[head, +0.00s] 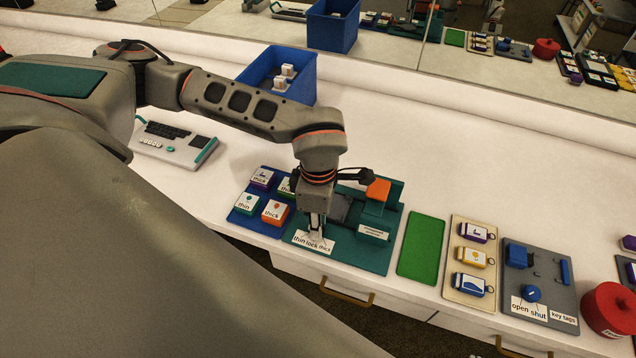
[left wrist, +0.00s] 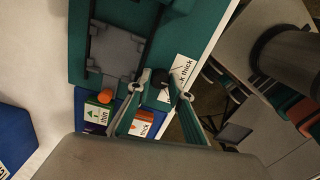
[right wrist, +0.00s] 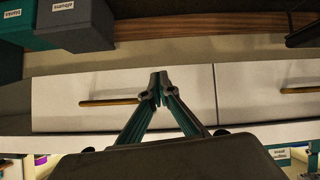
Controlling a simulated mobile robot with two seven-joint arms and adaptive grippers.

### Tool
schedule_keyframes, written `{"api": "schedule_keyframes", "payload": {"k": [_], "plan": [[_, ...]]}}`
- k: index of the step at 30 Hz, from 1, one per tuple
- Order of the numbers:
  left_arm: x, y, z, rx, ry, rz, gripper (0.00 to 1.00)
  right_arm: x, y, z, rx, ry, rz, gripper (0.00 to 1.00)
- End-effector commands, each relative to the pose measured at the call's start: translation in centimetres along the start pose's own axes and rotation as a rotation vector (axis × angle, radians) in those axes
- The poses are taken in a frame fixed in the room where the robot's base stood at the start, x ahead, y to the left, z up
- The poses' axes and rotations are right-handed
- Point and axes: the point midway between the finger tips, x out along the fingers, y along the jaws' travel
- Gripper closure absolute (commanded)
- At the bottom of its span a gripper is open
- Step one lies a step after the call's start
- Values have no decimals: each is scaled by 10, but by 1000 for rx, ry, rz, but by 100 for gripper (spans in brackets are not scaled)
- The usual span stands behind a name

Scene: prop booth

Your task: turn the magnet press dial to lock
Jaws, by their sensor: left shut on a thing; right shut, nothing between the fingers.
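The magnet press (head: 381,255) is a teal unit on the worktop in the head view, with an orange block (head: 379,189) on it. A label strip (head: 313,242) reading thin, lock, thick lies along its front edge. The dial (left wrist: 161,79) shows as a small dark knob beside the strip in the left wrist view. My left gripper (head: 316,229) points down at it, shut on the dial; its fingers show in the left wrist view (left wrist: 160,84). Which word the dial points to I cannot tell. My right gripper (right wrist: 159,88) is shut and empty before drawer fronts.
A blue tray of labelled blocks (head: 239,225) sits left of the press. A green mat (head: 421,248), a tag board (head: 470,260) and a grey open/shut board (head: 560,291) lie to the right. A blue bin (head: 262,69) stands behind my left arm. The worktop behind the boards is clear.

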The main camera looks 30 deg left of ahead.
Motion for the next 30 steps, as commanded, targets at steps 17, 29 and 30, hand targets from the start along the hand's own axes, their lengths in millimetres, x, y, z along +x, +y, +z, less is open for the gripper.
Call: {"api": "schedule_keyframes", "payload": {"k": [17, 29, 30], "plan": [[-1, 0, 0, -1, -1, 1, 63, 0, 2, 1, -5, -3, 1, 100], [-47, 2, 1, -1, -4, 6, 63, 0, 1, 0, -2, 0, 0, 100], [-53, 1, 1, -1, -4, 5, 63, 0, 0, 0, -2, 0, 0, 100]]}}
